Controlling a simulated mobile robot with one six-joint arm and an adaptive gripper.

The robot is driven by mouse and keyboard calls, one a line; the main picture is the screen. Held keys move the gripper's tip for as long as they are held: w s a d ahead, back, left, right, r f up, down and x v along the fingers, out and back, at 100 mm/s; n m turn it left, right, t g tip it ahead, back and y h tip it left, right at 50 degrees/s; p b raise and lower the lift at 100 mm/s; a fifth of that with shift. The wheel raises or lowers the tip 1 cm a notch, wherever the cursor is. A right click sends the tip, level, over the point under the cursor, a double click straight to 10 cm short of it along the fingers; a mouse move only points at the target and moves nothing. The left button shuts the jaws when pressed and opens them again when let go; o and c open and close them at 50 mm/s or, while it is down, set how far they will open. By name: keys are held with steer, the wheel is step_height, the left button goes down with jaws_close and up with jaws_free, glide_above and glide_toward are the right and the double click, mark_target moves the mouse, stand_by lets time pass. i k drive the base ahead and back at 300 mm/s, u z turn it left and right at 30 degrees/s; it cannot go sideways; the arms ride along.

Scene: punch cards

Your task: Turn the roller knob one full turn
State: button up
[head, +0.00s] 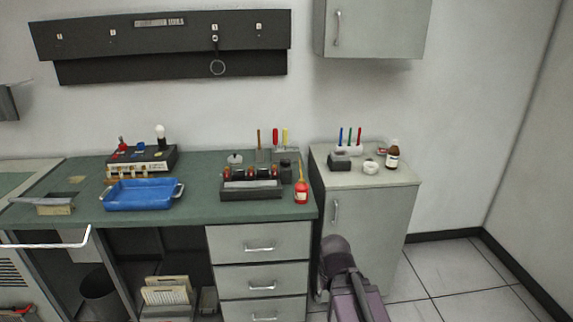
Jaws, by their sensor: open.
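I cannot clearly make out a roller knob. A dark rack or machine (251,190) with reddish-brown cylindrical parts along its top stands on the right part of the green desk. A black box-shaped device (150,157) stands at the desk's back left, with a red-topped post and a white ball-topped post on it. Either could carry a knob, but the details are too small to tell. Part of my purple arm rises from the bottom edge, in front of the grey cabinet. No jaws show, so my gripper is out of view.
A dark wall rack (165,48) hangs above. Tiled floor (455,265) at right is clear.

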mark_target(285, 162)
steer(key=u, duration=0.35)
steer(key=i, duration=1.2)
steer(key=z, duration=0.3)
